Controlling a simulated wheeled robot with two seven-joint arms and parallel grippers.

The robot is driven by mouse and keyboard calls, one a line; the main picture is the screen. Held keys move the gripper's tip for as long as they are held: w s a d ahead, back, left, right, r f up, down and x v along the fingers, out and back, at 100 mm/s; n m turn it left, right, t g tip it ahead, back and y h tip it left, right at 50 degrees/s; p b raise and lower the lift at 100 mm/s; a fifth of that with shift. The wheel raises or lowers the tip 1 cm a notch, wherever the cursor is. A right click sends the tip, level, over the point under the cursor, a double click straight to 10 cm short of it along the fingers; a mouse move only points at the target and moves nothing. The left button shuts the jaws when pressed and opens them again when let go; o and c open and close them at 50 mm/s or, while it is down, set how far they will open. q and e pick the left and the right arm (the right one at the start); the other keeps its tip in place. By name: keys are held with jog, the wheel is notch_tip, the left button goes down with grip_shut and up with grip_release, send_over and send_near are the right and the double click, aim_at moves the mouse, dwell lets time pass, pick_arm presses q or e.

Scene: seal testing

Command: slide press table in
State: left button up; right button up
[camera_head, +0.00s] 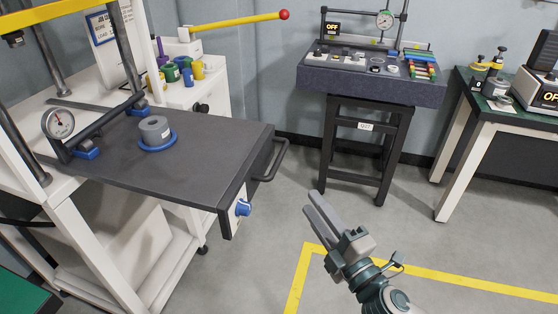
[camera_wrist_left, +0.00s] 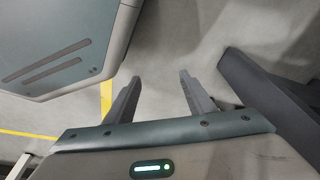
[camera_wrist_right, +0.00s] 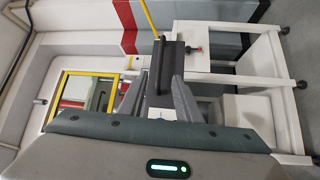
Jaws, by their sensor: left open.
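The press table (camera_head: 200,170) is a dark grey slab that sticks out of the white press frame (camera_head: 170,245) toward the lower right in the head view. A dark bar handle (camera_head: 277,158) is on its right edge. A grey ring-shaped part (camera_head: 155,131) sits in a blue ring (camera_head: 158,142) on top. My right gripper (camera_head: 314,201) is apart from the handle, to its lower right, with its fingers spread and empty; it also shows in the right wrist view (camera_wrist_right: 158,80). My left gripper (camera_wrist_left: 159,77) is open and empty above the floor, outside the head view.
A yellow lever (camera_head: 240,20) with a red ball is above. A dark bench (camera_head: 370,85) with a gauge stands at the back, and a green-topped table (camera_head: 500,118) at right. The floor between is clear.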

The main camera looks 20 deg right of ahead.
pick_arm(q)
jog(key=shift+f, duration=0.1)
pick_arm(e)
jog(key=shift+w, duration=0.2)
jog(key=p, duration=0.2)
send_near(279, 156)
jog(key=shift+x, duration=0.9)
jog(key=shift+f+p+x, duration=0.2)
jog(key=shift+p+x, duration=0.1)
jog(key=shift+x, duration=1.6)
jog(key=shift+f+p+x, duration=0.2)
jog(key=shift+p+x, duration=0.1)
jog(key=shift+x, duration=1.6)
jog(key=shift+w, duration=0.4)
pick_arm(q)
jog(key=f, duration=0.1)
jog(key=d+f+t, duration=0.1)
jog(key=f, duration=0.1)
jog(key=shift+s+d, duration=0.1)
jog(key=shift+a, duration=0.25)
